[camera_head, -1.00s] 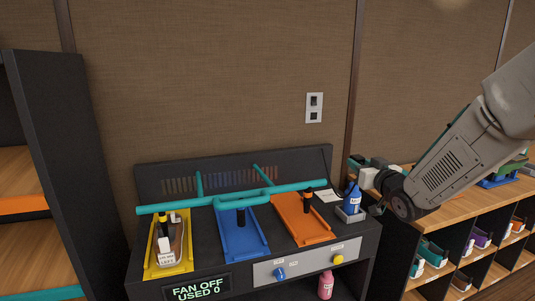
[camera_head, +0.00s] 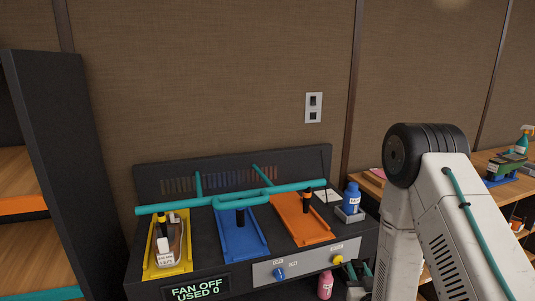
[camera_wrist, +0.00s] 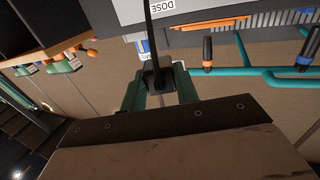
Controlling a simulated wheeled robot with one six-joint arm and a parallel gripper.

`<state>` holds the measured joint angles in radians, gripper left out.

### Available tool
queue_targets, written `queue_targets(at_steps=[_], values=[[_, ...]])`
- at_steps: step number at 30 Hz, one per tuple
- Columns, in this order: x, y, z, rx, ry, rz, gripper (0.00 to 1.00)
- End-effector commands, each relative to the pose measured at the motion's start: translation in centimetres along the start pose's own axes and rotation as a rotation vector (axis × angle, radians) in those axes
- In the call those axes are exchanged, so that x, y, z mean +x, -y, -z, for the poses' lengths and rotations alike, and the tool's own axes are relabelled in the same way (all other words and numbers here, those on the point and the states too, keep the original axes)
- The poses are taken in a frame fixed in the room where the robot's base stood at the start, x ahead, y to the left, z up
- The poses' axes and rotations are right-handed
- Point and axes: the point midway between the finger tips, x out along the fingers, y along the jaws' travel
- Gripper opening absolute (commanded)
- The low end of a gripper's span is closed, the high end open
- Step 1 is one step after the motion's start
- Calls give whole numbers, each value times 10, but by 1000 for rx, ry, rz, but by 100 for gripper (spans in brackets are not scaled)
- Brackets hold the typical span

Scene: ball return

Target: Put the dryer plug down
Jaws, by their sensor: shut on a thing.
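The dryer plug (camera_wrist: 156,76) is a small black block with a black cord running from it to the top edge of the wrist view. My gripper (camera_wrist: 158,84) is shut on it, with one green finger on each side. In the head view my gripper (camera_head: 357,270) is low, at the front right corner of the dryer bench (camera_head: 225,280), with green fingers showing beside my arm. I cannot make out the plug there. The wall outlet (camera_head: 313,107) is a pale plate above the bench, with nothing plugged into it.
The bench carries a yellow tray (camera_head: 151,268) with a shoe (camera_head: 175,236), a blue tray (camera_head: 256,244), an orange tray (camera_head: 313,236) and a teal pipe (camera_head: 172,207). A blue bottle (camera_head: 352,199) stands at its right end. A pink bottle (camera_head: 325,285) is below. Shelving stands right.

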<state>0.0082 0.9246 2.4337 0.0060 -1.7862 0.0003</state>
Motion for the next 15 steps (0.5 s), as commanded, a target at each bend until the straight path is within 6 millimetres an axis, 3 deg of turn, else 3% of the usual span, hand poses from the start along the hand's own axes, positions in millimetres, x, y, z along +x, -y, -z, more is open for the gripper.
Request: queue_targets(at_steps=[6,15], values=[[-10,5,-24,1,0,11,0],[-11,7,-25,1,-2,14,0]])
